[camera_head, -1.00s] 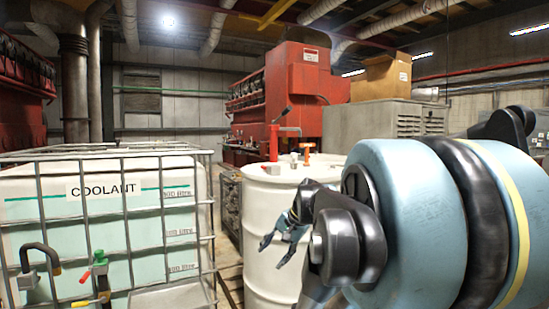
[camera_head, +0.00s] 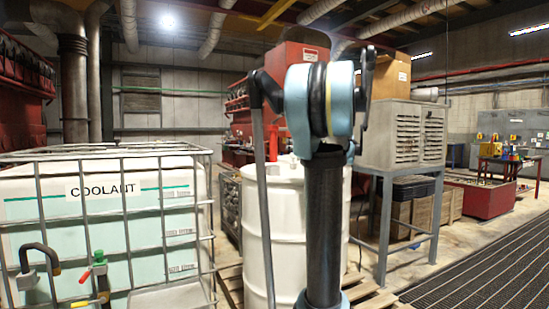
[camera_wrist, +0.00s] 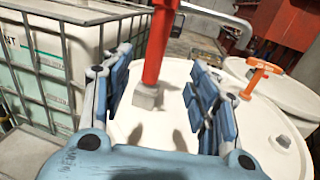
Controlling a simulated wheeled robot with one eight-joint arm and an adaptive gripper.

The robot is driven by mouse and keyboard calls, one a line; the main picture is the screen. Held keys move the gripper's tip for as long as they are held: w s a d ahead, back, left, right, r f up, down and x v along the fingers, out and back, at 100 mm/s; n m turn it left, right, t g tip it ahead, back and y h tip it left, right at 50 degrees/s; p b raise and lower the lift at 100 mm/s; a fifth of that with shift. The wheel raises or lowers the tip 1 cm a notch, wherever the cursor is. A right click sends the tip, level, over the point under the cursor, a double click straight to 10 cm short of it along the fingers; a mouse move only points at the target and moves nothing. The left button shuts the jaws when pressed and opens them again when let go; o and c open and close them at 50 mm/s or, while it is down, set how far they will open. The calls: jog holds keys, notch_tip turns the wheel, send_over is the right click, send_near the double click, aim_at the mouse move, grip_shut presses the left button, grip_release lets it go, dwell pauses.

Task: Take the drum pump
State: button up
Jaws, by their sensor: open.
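The drum pump is a red upright tube (camera_wrist: 160,42) on the white drum. It rises between my gripper's fingers in the wrist view, and its foot is by a grey block on the drum lid. Its top is cut off there. In the head view only a red strip of the pump (camera_head: 273,143) shows beside my arm. My gripper (camera_wrist: 160,72) is open, with one finger on each side of the tube. I see gaps and no clear contact. In the head view my arm hides the gripper. The white drum (camera_head: 275,230) stands behind my arm.
A caged coolant tank (camera_head: 100,225) stands close on the left. An orange T-handled tool (camera_wrist: 262,73) stands on a drum lid to the right of my gripper. A grey cabinet on a stand (camera_head: 403,135) is behind on the right. The floor at far right is clear.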

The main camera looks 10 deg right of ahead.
aim_at(276, 145)
jog(key=x, duration=1.1)
jog(key=shift+a+f, duration=0.1)
jog(key=shift+f, duration=0.05)
jog(key=shift+f+x, duration=0.25)
jog(key=shift+x, duration=1.1)
jog(key=shift+f+x, duration=0.2)
jog(key=shift+x, duration=1.15)
grip_shut()
